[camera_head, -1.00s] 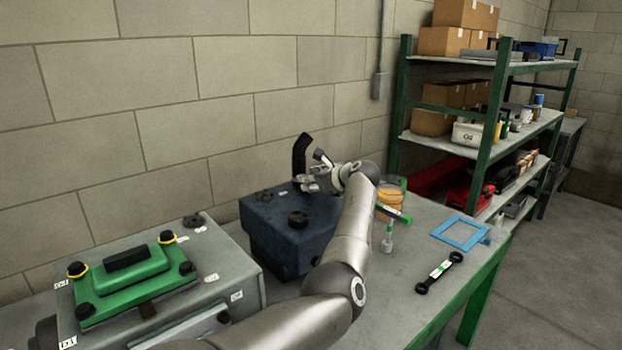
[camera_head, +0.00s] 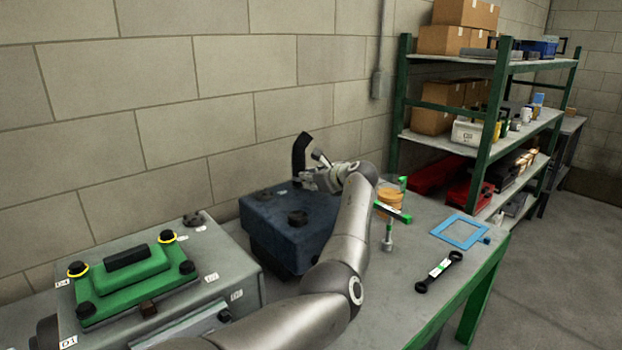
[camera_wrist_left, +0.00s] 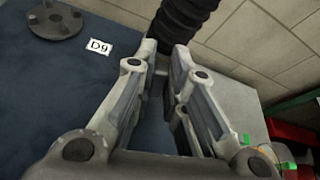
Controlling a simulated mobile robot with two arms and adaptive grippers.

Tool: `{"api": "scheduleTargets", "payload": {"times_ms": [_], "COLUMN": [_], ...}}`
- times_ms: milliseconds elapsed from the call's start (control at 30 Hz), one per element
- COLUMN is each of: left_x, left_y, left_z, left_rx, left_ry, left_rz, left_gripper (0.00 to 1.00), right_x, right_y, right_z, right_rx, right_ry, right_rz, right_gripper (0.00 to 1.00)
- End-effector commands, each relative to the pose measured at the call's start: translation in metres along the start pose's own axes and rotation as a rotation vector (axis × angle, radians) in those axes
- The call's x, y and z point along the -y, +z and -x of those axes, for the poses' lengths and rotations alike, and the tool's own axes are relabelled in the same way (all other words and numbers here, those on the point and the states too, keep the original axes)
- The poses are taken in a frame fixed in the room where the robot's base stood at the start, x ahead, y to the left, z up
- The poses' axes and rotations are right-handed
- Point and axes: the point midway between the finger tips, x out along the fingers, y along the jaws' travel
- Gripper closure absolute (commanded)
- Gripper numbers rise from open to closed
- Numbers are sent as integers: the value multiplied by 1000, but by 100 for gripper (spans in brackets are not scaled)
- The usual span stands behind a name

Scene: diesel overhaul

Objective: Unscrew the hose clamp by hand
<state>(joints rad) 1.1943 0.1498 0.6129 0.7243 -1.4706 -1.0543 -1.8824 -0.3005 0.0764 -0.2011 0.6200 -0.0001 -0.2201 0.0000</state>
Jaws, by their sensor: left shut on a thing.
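A black ribbed hose (camera_head: 300,157) rises, bent at its top, from the back of the dark blue block (camera_head: 268,222) on the bench. It also shows at the top of the left wrist view (camera_wrist_left: 185,22). My left gripper (camera_head: 309,182) is at the foot of the hose, over the block. Its fingers (camera_wrist_left: 166,52) are closed around the hose clamp at the hose's base. The clamp itself is mostly hidden by the fingers, so I cannot see whether it is loose. My right gripper is not in view.
A grey box with a green cover (camera_head: 130,285) stands at left. A loaded green shelf (camera_head: 488,140) stands behind. The wall is close behind the hose.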

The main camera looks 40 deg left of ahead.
Motion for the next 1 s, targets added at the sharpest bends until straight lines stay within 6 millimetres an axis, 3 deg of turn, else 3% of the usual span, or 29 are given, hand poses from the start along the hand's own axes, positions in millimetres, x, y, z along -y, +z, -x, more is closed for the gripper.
{"api": "scheduleTargets", "payload": {"times_ms": [433,1000], "left_x": [-6,-10], "left_y": [2,-1], "left_z": [0,-2], "left_rx": [4,3], "left_ry": [-101,-221], "left_rz": [242,532], "left_gripper": [100,100], "right_x": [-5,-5], "right_y": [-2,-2], "right_z": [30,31], "right_rx": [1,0], "right_ry": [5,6], "right_rz": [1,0], "right_gripper": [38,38]}}
